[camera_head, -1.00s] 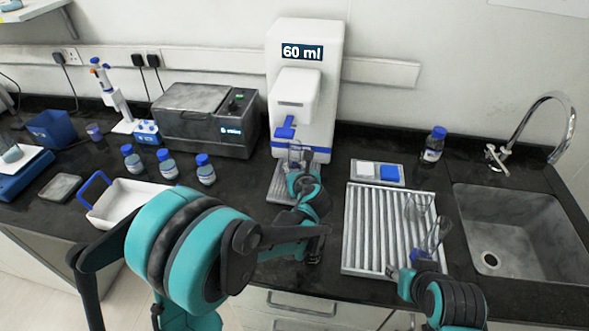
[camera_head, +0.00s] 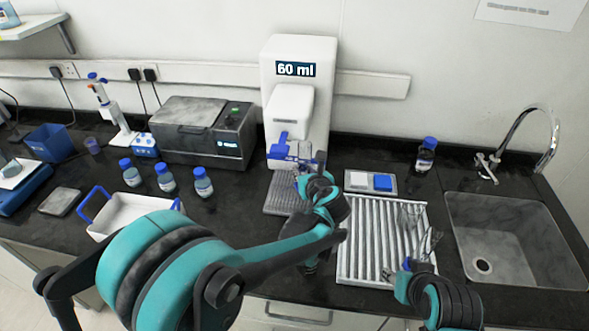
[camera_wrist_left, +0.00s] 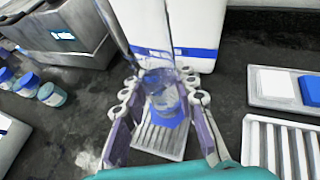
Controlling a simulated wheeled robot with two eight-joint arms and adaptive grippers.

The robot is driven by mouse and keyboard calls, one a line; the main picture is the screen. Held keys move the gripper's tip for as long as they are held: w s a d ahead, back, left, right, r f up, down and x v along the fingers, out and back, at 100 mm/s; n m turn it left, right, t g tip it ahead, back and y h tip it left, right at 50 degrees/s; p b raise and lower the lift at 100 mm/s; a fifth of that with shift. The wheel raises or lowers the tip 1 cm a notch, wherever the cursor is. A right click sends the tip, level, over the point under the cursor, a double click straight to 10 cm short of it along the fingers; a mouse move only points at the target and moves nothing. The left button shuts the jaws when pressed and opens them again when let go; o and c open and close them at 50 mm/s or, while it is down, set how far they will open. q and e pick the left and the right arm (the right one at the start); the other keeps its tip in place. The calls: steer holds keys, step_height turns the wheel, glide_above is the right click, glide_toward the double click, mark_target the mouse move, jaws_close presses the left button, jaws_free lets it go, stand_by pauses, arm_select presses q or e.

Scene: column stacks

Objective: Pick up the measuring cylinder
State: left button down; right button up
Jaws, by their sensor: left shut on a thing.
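The measuring cylinder, a clear vessel with a blue base (camera_wrist_left: 168,117), shows between the fingers of my left gripper in the left wrist view (camera_wrist_left: 160,103). In the head view my left gripper (camera_head: 308,166) is in front of the white dispenser (camera_head: 291,105), whose display reads 60 ml. It is shut on the cylinder, which appears above the ribbed drip tray (camera_head: 279,199). In the head view the cylinder is small and partly hidden. My right gripper (camera_head: 408,268) is at the front right of the drying rack, near clear glassware (camera_head: 432,243); its jaw state is unclear.
The ribbed drying rack (camera_head: 354,262) lies right of my left gripper, with the sink (camera_head: 480,267) further right. A grey box (camera_head: 205,135), several blue-capped bottles (camera_head: 166,180) and a white tray (camera_head: 135,212) stand at left. A small tray (camera_head: 357,180) lies behind the rack.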

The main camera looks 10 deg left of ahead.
arm_select(q)
steer(key=s+d+r+p, duration=0.1)
steer(key=s+d+r, duration=0.1)
steer(key=d+r, duration=0.2)
steer(key=shift+s+d+p, duration=0.25)
steer(key=shift+d+p, duration=0.15)
steer(key=shift+d, duration=0.75)
